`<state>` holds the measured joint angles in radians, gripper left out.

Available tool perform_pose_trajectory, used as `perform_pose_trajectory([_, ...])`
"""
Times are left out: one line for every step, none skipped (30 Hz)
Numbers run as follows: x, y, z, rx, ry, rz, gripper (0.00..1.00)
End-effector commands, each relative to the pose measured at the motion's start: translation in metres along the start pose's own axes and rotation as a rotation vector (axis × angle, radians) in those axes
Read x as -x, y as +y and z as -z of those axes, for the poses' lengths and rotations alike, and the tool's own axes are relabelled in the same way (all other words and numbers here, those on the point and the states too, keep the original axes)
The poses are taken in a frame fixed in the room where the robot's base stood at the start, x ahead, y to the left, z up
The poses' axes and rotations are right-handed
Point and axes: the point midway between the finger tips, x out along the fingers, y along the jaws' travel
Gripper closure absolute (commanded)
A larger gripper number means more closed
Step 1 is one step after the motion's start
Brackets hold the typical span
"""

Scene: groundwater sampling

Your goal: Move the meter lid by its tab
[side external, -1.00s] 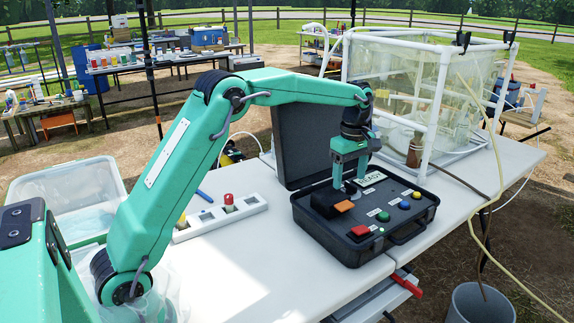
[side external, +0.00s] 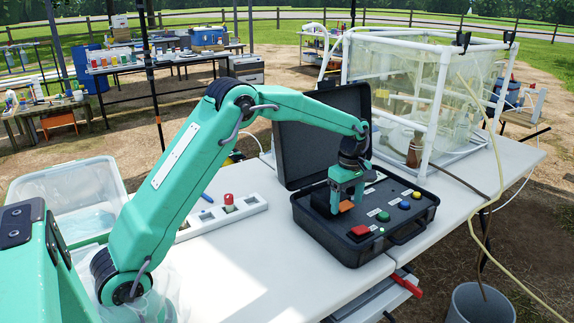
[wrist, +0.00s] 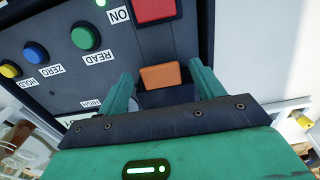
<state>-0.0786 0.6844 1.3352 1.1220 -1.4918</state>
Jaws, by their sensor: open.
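The meter is a black open case (side external: 331,249) on the white table. Its panel carries a small black lid (wrist: 166,97) with an orange tab (wrist: 160,76). The tab also shows in the side view (side external: 346,206), partly behind my gripper. My gripper (side external: 347,203) is open and points down over the tab. In the wrist view the tab lies between the two green fingers (wrist: 162,80), with a gap on each side. Much of the small lid is hidden by my gripper.
The case's large hinged cover (side external: 300,140) stands open behind the panel. A red button (side external: 360,231) and green, blue and yellow buttons sit beside the tab. A white rack (side external: 215,217) lies to the left. A clear-walled white frame (side external: 425,105) stands behind right.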

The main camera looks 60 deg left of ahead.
Motion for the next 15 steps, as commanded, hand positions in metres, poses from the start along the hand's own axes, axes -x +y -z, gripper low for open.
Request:
perform_pose_trajectory([-0.0005, -0.0001, 0.0000, 0.000, 0.000, 0.000, 0.33])
perform_pose_trajectory([-0.0005, -0.0001, 0.0000, 0.000, 0.000, 0.000, 0.33])
perform_pose_trajectory([-0.0005, -0.0001, 0.0000, 0.000, 0.000, 0.000, 0.33])
perform_pose_trajectory([-0.0004, 0.0000, 0.0000, 0.000, 0.000, 0.000, 0.33])
perform_pose_trajectory([-0.0003, 0.0000, 0.0000, 0.000, 0.000, 0.000, 0.33])
perform_pose_trajectory([-0.0003, 0.0000, 0.0000, 0.000, 0.000, 0.000, 0.33])
perform_pose_trajectory([-0.0002, 0.0000, 0.0000, 0.000, 0.000, 0.000, 0.37])
perform_pose_trajectory([-0.0002, 0.0000, 0.0000, 0.000, 0.000, 0.000, 0.43])
perform_pose_trajectory([-0.0001, 0.0000, 0.0000, 0.000, 0.000, 0.000, 0.50])
perform_pose_trajectory([-0.0001, 0.0000, 0.0000, 0.000, 0.000, 0.000, 0.56])
perform_pose_trajectory([-0.0001, 0.0000, 0.0000, 0.000, 0.000, 0.000, 0.62])
perform_pose_trajectory([0.0000, 0.0000, 0.0000, 0.000, 0.000, 0.000, 0.70])
perform_pose_trajectory([0.0000, -0.0001, 0.0000, 0.000, 0.000, 0.000, 0.76])
perform_pose_trajectory([0.0000, -0.0001, 0.0000, 0.000, 0.000, 0.000, 0.82])
perform_pose_trajectory([0.0000, -0.0001, 0.0000, 0.000, 0.000, 0.000, 0.90])
